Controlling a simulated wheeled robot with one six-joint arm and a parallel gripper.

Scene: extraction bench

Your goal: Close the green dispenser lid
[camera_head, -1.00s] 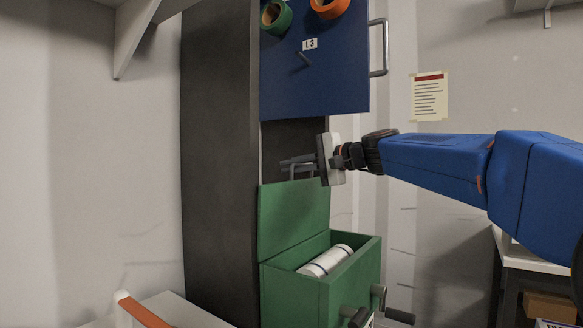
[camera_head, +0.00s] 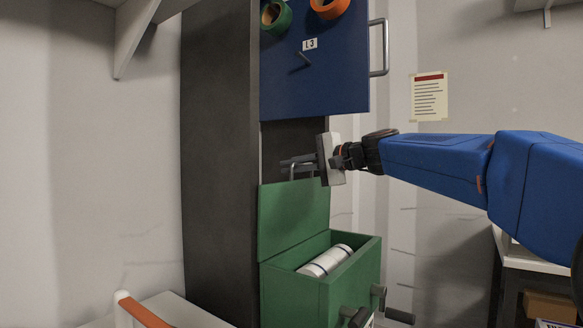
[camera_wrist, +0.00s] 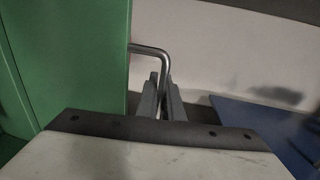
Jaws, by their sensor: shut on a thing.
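The green dispenser (camera_head: 290,290) is a box with its top open. Its green lid (camera_head: 293,220) stands upright at the back of the box. A bent metal handle (camera_head: 302,168) rises from the lid's upper edge. My gripper (camera_head: 290,168) is at that handle, with its fingers shut on it. In the wrist view the grey fingers (camera_wrist: 163,98) close around the metal handle (camera_wrist: 150,50), beside the green lid (camera_wrist: 75,60). A white roll (camera_head: 326,260) lies inside the box.
A blue panel (camera_head: 315,75) with green and orange rings and a side handle (camera_head: 379,48) is above my gripper. A dark post (camera_head: 218,160) stands left of the dispenser. Dark knobs (camera_head: 378,297) stick out from the dispenser's front. Open space lies in front of the lid.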

